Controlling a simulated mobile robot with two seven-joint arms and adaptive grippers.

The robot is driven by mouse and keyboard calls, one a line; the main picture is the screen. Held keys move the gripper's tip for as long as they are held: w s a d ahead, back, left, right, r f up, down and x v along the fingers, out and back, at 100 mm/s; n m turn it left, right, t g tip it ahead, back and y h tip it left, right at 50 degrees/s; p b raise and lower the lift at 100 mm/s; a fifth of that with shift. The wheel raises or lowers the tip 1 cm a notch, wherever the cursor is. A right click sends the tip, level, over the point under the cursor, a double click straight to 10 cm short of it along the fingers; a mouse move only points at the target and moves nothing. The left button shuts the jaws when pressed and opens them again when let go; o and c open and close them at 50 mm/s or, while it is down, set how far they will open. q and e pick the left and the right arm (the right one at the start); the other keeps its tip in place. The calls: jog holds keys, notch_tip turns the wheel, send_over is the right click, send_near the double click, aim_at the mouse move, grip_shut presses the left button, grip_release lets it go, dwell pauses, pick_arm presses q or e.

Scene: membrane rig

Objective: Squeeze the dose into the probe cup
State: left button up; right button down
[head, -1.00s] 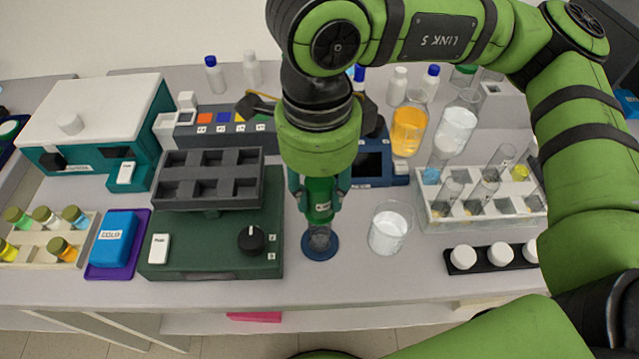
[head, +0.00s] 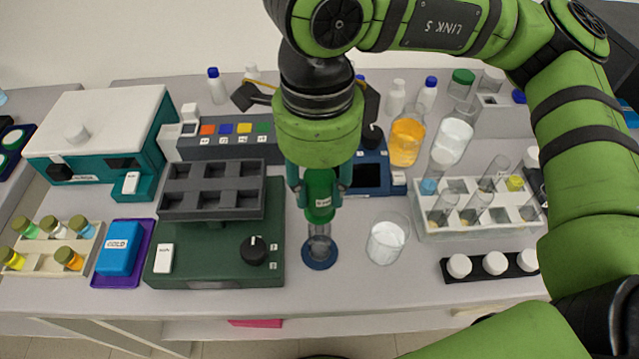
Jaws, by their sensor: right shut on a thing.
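My right gripper (head: 320,197) comes down from above at the middle of the bench. Its fingers are shut on a green bottle (head: 320,188) with a small white label, held upright. Directly below is the probe cup (head: 319,246), a narrow clear cup on a round blue base. The bottle's lower end is over the cup's mouth; I cannot tell whether they touch. The contents of the cup are hard to make out. My left gripper is not in view.
A dark green shaker (head: 214,262) with a grey rack stands close left of the cup. A glass beaker (head: 387,238) with white contents stands close right. A tube rack (head: 468,227) and a black strip with white caps (head: 492,271) are further right. The bench front is clear.

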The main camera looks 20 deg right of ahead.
jog(key=shift+r+p, duration=1.5)
jog(key=shift+r, duration=1.75)
jog(key=shift+d, duration=0.1)
